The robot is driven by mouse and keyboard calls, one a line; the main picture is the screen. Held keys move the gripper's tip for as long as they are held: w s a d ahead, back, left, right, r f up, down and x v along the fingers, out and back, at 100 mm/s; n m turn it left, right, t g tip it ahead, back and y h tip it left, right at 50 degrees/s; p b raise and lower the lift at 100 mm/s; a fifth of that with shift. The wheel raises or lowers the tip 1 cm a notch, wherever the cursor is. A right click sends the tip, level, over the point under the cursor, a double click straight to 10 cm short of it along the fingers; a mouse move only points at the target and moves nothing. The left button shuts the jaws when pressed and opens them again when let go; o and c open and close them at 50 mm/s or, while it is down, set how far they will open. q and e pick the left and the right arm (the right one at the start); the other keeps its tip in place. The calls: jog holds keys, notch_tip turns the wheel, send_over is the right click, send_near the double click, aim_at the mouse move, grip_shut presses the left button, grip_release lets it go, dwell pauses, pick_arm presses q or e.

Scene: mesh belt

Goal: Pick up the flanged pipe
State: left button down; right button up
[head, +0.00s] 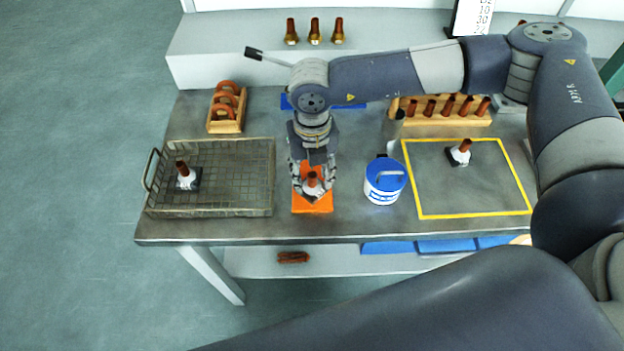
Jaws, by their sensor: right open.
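A flanged pipe (312,181), with a copper-brown tube and white collar, stands on an orange mat (313,208) near the table's front edge. My right gripper (313,185) points down at it, open, with its fingers on either side of the tube; whether they touch it I cannot tell. A similar pipe (184,176) on a dark square flange stands in the wire mesh basket (262,206) at the left. Another one (460,152) stands inside the yellow-outlined area (470,190) at the right. My left gripper is not in view.
A blue and white canister (384,182) stands just right of the orange mat. Wooden racks with copper bends (227,107) and upright tubes (442,110) stand farther back. Brass fittings (314,32) sit on the rear shelf. The yellow area is mostly clear.

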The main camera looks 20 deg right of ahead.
jog(key=shift+f, duration=0.6)
grip_shut()
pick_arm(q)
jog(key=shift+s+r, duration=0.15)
